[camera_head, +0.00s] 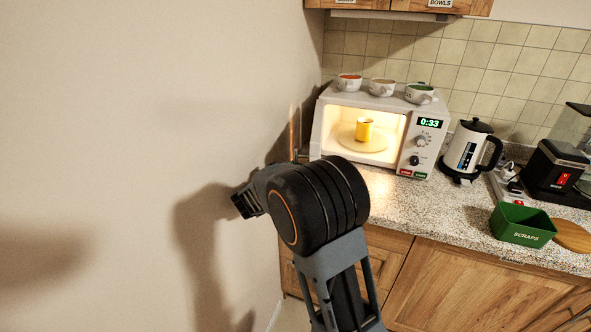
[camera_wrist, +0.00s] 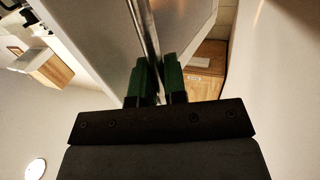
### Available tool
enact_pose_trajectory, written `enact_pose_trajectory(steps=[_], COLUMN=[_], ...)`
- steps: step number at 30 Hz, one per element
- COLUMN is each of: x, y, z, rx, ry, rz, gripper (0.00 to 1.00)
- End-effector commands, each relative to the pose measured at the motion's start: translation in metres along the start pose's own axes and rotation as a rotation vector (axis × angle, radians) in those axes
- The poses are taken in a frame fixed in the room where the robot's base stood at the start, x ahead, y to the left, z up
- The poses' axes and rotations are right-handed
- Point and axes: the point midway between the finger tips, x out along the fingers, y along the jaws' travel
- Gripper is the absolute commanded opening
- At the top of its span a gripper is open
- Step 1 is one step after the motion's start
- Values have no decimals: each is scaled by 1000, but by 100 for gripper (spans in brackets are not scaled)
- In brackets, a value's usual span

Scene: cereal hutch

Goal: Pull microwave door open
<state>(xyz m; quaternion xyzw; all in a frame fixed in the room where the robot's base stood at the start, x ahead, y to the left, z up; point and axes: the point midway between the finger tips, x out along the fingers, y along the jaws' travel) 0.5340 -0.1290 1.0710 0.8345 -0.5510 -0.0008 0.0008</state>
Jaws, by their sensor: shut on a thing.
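The white microwave (camera_head: 409,145) stands on the counter in the head view, its front open and its inside lit. A yellow mug (camera_head: 364,130) stands on the round plate (camera_head: 347,136) inside. The microwave door is swung out to the left, and my arm hides much of that area. In the wrist view my gripper (camera_wrist: 159,80) is shut on the metal bar handle (camera_wrist: 148,32), which runs between its green fingertips. The pale door panel (camera_wrist: 98,35) lies beside the bar. In the head view my own arm hides the fingertips.
Several cups, among them a white one (camera_head: 382,88), stand on the microwave. A kettle (camera_head: 467,150), a black coffee machine (camera_head: 556,170) and a green scraps bin (camera_head: 521,225) stand to the right. A plain wall (camera_head: 130,130) is close on the left.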

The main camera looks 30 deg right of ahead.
Motion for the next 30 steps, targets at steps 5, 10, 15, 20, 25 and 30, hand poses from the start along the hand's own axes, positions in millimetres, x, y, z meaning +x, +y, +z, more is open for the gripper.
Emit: enact_pose_trajectory(steps=[5, 10, 15, 20, 25, 30], x=[1, 0, -1, -2, -18, -44], y=[-1, -2, -2, -2, -2, -2], z=[-5, -4, -3, -2, -1, -1], rx=[5, 5, 4, 3, 4, 3], ry=[9, 7, 4, 3, 4, 4], rz=[-3, -4, -6, -6, -8, -9], gripper=[0, 27, 36, 36, 36, 36])
